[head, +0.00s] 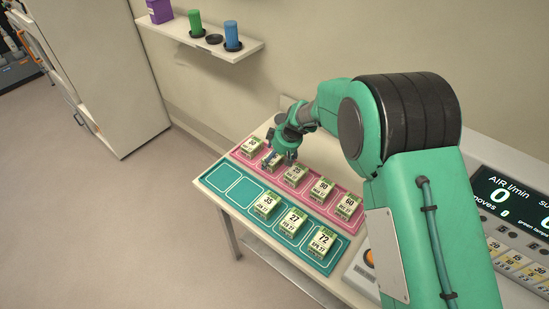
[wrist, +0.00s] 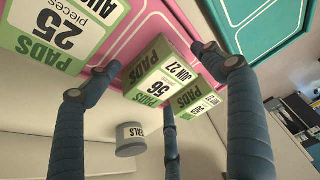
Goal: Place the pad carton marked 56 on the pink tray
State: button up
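The pad carton marked 56 (wrist: 180,66) is a green and white box. In the head view my gripper (head: 280,157) is low over the second place from the far end of the pink tray (head: 357,222), and partly hides the carton there. In the wrist view my gripper (wrist: 157,62) has its fingers spread around the carton, with small gaps beside the fingertips. It looks open. The carton appears to be in line with the row on the pink tray; its base contact is hidden.
A carton marked 25 (wrist: 62,38) and another carton (wrist: 205,104) stand close on either side. The teal tray (head: 222,178) lies alongside, with two empty places and cartons 35 (head: 267,204), 27 (head: 292,221) and 72 (head: 321,241). A shelf (head: 180,28) hangs above.

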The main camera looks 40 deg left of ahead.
jog(key=shift+r, duration=0.1)
jog(key=p+v, duration=0.1)
jog(key=v, duration=1.1)
dwell(0.8)
jog(key=shift+r, duration=0.1)
